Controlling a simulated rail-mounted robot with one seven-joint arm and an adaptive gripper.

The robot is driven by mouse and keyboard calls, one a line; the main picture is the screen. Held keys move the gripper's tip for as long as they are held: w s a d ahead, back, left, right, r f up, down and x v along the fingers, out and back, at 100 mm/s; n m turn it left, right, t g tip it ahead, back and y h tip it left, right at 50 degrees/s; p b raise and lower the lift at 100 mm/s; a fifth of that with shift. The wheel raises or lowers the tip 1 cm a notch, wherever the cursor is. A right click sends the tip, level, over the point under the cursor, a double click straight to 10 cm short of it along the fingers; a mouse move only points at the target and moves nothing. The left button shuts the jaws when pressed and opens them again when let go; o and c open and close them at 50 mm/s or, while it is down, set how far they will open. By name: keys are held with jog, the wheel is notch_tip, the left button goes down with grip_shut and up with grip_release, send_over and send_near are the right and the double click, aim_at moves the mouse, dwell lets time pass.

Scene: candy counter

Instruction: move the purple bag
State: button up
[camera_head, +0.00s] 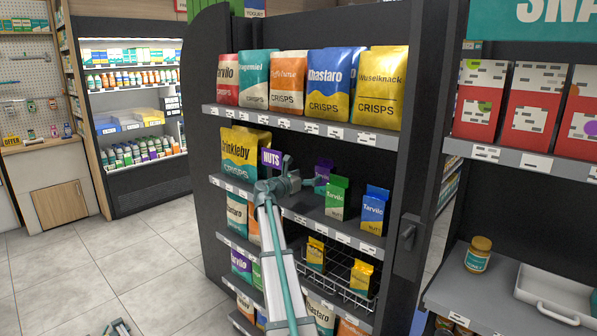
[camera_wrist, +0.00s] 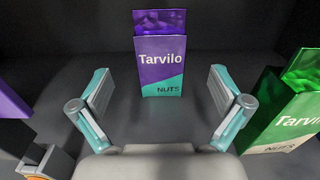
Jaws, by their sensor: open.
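The purple bag (camera_wrist: 158,55), marked Tarvilo NUTS with a teal lower corner, stands upright on the dark shelf in the wrist view. In the head view the purple bag (camera_head: 323,172) is at the back of the middle shelf, partly hidden by my gripper. My gripper (camera_head: 299,181) reaches into that shelf. In the wrist view my gripper (camera_wrist: 160,92) is open and empty, with one finger on each side and the bag ahead between them. The fingers do not touch the bag.
A green Tarvilo bag (camera_head: 337,198) stands close on the right, with a blue Tarvilo bag (camera_head: 374,210) further right. Another shelf with crisps bags (camera_head: 331,85) is above.

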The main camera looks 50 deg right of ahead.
aim_at(322, 169)
jog(key=shift+d, duration=0.25)
jog(key=d+p, duration=0.2)
jog(key=d, duration=0.8)
jog(key=shift+w+d+p, duration=0.1)
jog(key=shift+d+p, duration=0.2)
jog(key=shift+d, duration=0.1)
jog(key=shift+a, duration=0.1)
jog(key=c, duration=0.9)
